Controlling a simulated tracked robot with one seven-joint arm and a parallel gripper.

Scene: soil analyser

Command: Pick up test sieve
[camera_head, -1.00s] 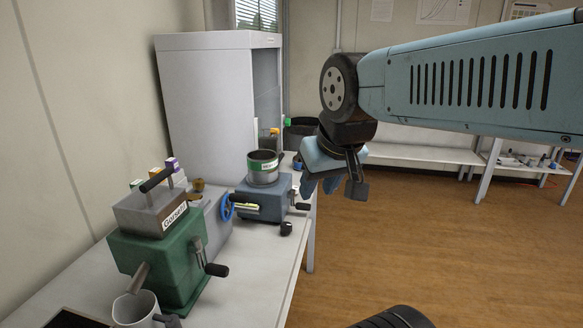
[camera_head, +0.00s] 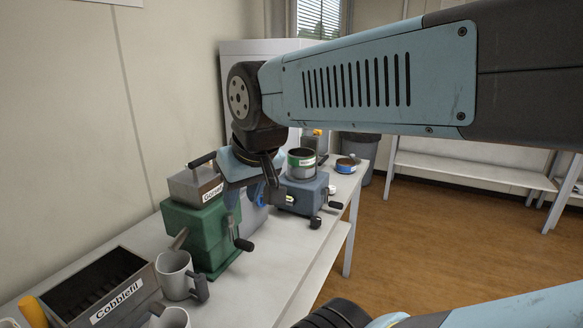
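A round metal pot with a green band and a white label (camera_head: 302,163) sits upright on a blue-grey machine (camera_head: 303,192) on the bench. It may be the test sieve, but its label is too small to read. A low round dish with a copper-coloured top and a blue part (camera_head: 347,164) stands behind it to the right, and could also be a sieve.
A green machine with a grey labelled top box (camera_head: 205,230) stands nearer on the bench (camera_head: 262,275). Grey mugs (camera_head: 174,274) and a dark bin labelled Cobblefil (camera_head: 122,302) are at the front left. A white cabinet rises behind.

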